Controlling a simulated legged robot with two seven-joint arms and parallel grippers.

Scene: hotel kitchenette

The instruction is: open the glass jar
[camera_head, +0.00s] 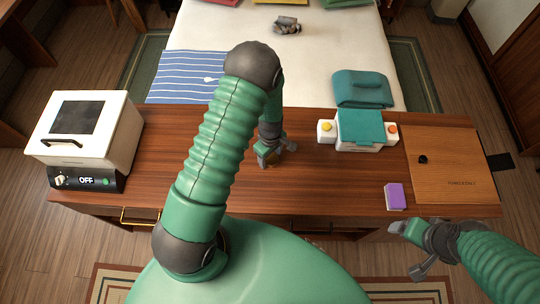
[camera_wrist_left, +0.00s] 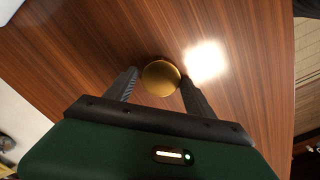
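A round gold disc (camera_wrist_left: 161,78), which looks like a jar lid seen from above, is on the wooden counter in the left wrist view. No glass shows beneath it. My left gripper (camera_wrist_left: 158,84) has its two fingers apart, one on each side of the disc. The right-hand finger is very close to its edge, and a small gap shows on the other side. In the head view my left gripper (camera_head: 277,156) is low over the middle of the counter and mostly hides the jar. My right gripper (camera_head: 412,250) is open and empty in front of the counter's right part.
A white oven (camera_head: 85,130) marked OFF stands at the left. A white appliance with a teal top (camera_head: 361,128) stands at the back right. A purple block (camera_head: 394,196) and a wooden board (camera_head: 445,170) lie at the right. The counter (camera_head: 180,150) left of my gripper is clear.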

